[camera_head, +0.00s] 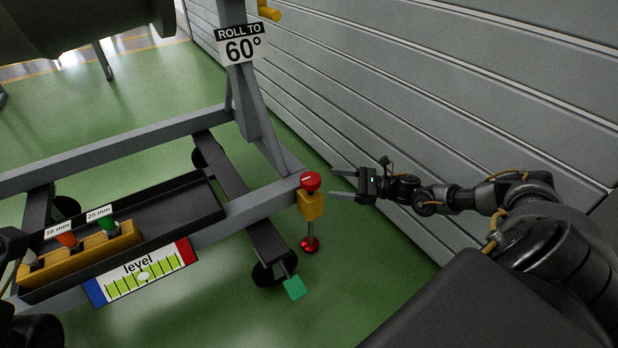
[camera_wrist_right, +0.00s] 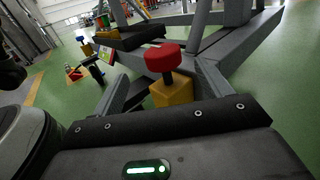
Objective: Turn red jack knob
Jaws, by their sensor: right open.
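The red jack knob (camera_head: 310,181) is a round cap with a white mark, on top of a yellow jack block (camera_head: 311,205) at the stand's right corner. Below the block a thin post ends in a red foot (camera_head: 310,244). My right gripper (camera_head: 334,184) is open and empty, just right of the knob, with its fingers pointing at it and apart from it. In the right wrist view the red knob (camera_wrist_right: 163,57) and yellow block (camera_wrist_right: 171,91) show ahead of the gripper body, near the centre. My left gripper is not clearly visible.
The grey stand frame (camera_head: 262,203) carries a level gauge (camera_head: 143,276) and a yellow socket holder (camera_head: 85,252). A green pedal (camera_head: 294,287) sticks out low near the jack. A ribbed grey wall (camera_head: 430,90) runs behind my right arm. Green floor is open left of the frame.

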